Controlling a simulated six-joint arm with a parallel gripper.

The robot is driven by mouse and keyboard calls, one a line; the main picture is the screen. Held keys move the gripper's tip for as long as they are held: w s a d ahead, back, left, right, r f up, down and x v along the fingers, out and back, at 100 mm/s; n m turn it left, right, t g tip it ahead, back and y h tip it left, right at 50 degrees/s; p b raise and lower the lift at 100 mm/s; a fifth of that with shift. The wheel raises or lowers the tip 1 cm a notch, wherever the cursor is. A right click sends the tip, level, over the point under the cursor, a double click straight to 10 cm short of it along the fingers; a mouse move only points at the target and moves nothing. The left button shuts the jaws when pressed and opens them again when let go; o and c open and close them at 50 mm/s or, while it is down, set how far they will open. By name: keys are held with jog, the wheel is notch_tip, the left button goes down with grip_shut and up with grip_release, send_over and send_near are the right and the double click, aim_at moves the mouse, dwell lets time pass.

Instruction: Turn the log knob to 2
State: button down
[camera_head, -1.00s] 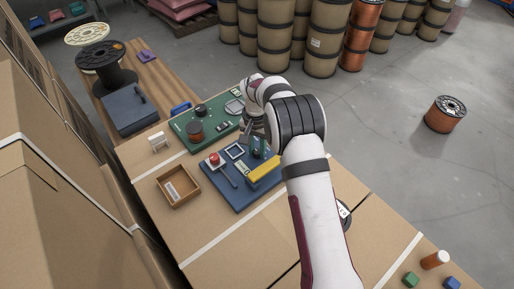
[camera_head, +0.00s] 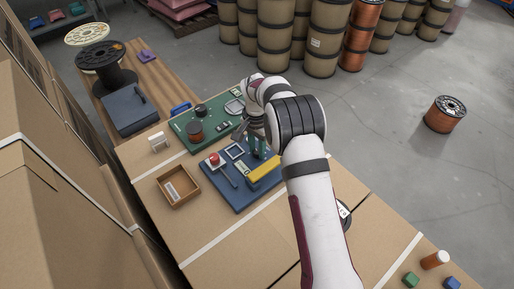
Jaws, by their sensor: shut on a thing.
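My gripper (camera_head: 257,148) points down at the far right part of the blue board (camera_head: 212,191), partly behind my own arm. Its dark fingers are close together, low over the board, beside the yellow block (camera_head: 264,171). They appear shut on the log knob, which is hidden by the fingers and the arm. The knob's marks and its pointer cannot be read at this size.
A red-topped lever (camera_head: 215,158) and a square frame (camera_head: 235,151) stand close to the left of my gripper. The green board (camera_head: 181,127) with a copper spool (camera_head: 195,131) lies behind. An open wooden box (camera_head: 178,186) is at left.

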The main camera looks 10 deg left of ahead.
aim_at(256, 151)
jog(key=c, duration=0.6)
grip_release()
jog(key=shift+r, duration=0.1)
notch_tip(256, 151, up, 16)
jog(key=shift+a, duration=0.2)
jog(key=shift+w+f, duration=0.1)
jog(key=shift+f, duration=0.1)
jog(key=s+d+r, duration=0.7)
jog(key=s, duration=0.3)
jog(key=s+d+f+y, duration=0.1)
jog(key=s+d+f, duration=0.1)
jog(key=s, duration=1.1)
jog(key=s+d+f+n+y, duration=0.1)
jog(key=s+d+f, duration=0.1)
jog(key=s, duration=1.1)
jog(key=shift+d, duration=0.8)
